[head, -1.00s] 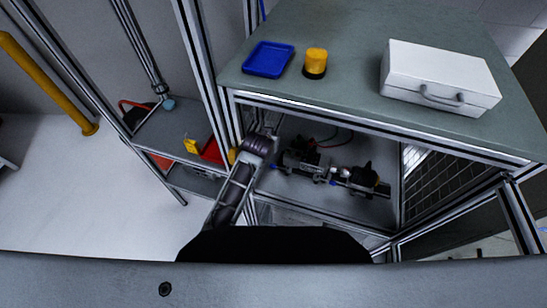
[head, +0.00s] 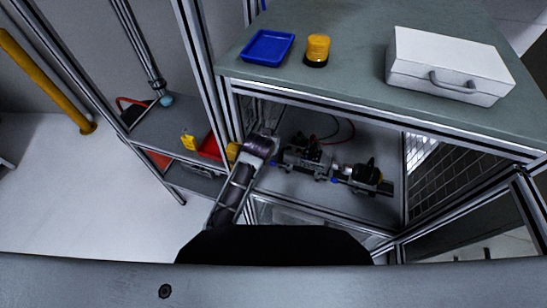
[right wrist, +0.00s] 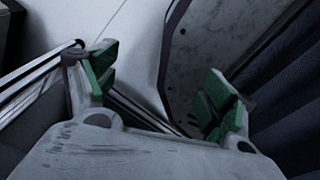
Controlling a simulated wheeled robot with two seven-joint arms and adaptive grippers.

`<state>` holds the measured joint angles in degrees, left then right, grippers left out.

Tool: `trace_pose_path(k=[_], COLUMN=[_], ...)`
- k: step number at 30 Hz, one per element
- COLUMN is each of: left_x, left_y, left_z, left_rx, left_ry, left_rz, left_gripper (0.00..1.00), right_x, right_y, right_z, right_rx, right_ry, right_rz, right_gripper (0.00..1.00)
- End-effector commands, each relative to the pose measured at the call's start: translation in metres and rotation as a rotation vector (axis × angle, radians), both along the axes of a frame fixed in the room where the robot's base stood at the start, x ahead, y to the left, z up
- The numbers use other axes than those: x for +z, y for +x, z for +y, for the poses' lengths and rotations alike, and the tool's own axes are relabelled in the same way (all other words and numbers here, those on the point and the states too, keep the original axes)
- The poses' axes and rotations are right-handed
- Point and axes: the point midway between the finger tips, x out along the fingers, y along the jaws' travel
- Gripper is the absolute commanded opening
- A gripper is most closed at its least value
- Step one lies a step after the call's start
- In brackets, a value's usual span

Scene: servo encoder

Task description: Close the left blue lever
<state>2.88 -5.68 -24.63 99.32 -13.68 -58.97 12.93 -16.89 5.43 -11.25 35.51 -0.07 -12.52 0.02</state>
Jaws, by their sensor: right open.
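On the shelf below the bench top, a dark pipe assembly with valves (head: 306,160) carries small blue levers. The left blue lever (head: 274,163) is at its left end, and another blue lever (head: 334,180) is near its middle. Both are too small to tell their angle. My left arm reaches into the shelf opening, with its gripper (head: 270,150) close to the left lever. Whether they touch, and the state of its jaws, cannot be made out. My right gripper (right wrist: 160,85) is open and empty, its green pads apart, away from the levers; the head view does not show it.
The bench top (head: 350,60) above holds a blue tray (head: 267,47), a yellow-and-black button (head: 317,50) and a white case (head: 450,68). Metal frame posts (head: 203,70) border the opening. A side shelf with a red bin (head: 210,147) stands left.

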Motion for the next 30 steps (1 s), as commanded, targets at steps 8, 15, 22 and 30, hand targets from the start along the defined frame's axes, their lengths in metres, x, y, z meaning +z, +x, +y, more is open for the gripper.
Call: trace_pose_path(k=[8, 15, 22, 30], left_x=[-0.018, -0.031, -0.043, -0.057], left_y=[0.0, 0.0, 0.0, 0.0], left_z=[0.0, 0.0, 0.0, 0.0], left_rx=[0.0, 0.0, 0.0, 0.0], left_ry=[0.0, 0.0, 0.0, 0.0], left_rz=[0.0, 0.0, 0.0, 0.0], left_gripper=[0.0, 0.0, 0.0, 0.0], right_x=[-0.018, -0.03, -0.042, -0.056], right_y=[0.003, 0.005, 0.007, 0.01], right_z=[-0.007, -0.012, -0.017, -0.024], right_rx=[0.0, 0.002, 0.002, 0.003], right_ry=[-0.007, -0.013, -0.019, -0.025], right_rz=[-0.004, -0.007, -0.009, -0.013], right_gripper=[0.84, 0.84, 0.84, 0.84])
